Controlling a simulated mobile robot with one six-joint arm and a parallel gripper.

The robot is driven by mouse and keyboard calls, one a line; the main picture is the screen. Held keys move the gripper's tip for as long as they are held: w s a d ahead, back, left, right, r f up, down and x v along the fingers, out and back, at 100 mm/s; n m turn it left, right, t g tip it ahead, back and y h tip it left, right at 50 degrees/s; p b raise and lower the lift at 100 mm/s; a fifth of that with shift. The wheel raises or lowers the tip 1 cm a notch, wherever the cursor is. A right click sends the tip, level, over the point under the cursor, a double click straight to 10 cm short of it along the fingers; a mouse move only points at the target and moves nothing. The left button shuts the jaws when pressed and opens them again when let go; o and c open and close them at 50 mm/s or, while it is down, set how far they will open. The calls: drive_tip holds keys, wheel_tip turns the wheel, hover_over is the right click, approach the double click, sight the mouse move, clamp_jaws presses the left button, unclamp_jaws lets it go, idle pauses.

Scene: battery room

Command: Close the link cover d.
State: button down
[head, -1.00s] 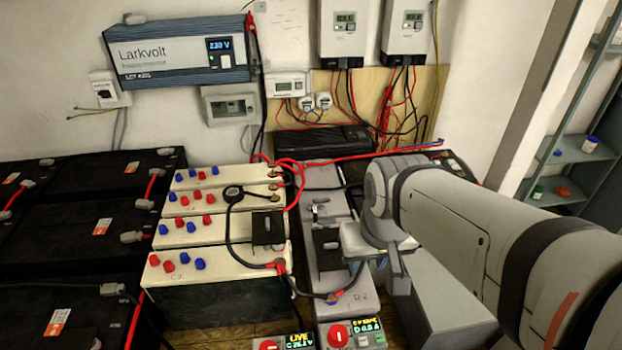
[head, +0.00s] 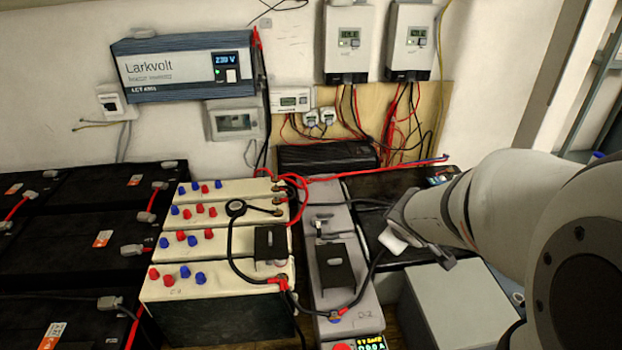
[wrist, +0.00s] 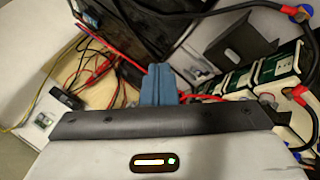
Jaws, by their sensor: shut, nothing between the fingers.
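A black plate with a small hole, which I take to be link cover d (head: 335,266), is on the grey battery row marked D-2 (head: 350,317). I cannot tell for sure how far it is tilted. A bent black cover (wrist: 245,38) shows at the upper right of the wrist view; I cannot tell which cover it is. My gripper (wrist: 158,84) shows in the wrist view with its blue fingers together and empty, apart from that cover. In the head view my wrist is right of the grey row, and the fingertips cannot be made out.
A similar black cover (head: 270,242) sits on the cream batteries (head: 215,284) to the left. Black and red cables loop over both rows. A grey box (head: 455,305) stands right of the grey row, below my arm. A black inverter (head: 328,157) is behind.

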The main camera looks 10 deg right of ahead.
wheel_tip(320, 180, down, 5)
drive_tip(key=w+a+n+y, duration=0.1)
drive_tip(key=w+n+y, duration=0.1)
drive_tip(key=n+y, duration=0.15)
drive_tip(key=n+g+y+b, duration=0.2)
drive_tip(key=n+y+b, duration=0.2)
drive_tip(key=n+b, duration=0.25)
approach(334, 267)
drive_tip(key=f, duration=0.1)
drive_tip(key=s+a+f, duration=0.1)
drive_tip(key=f, duration=0.1)
drive_tip(key=a+f+b, duration=0.1)
drive_tip(key=f, duration=0.1)
drive_tip(key=shift+s+f, duration=0.25)
drive_tip(key=w, duration=0.3)
drive_tip(key=shift+w+r+p, duration=0.2)
drive_tip(key=shift+r+p, duration=0.1)
drive_tip(key=shift+p, duration=0.1)
drive_tip(key=shift+w, duration=0.35)
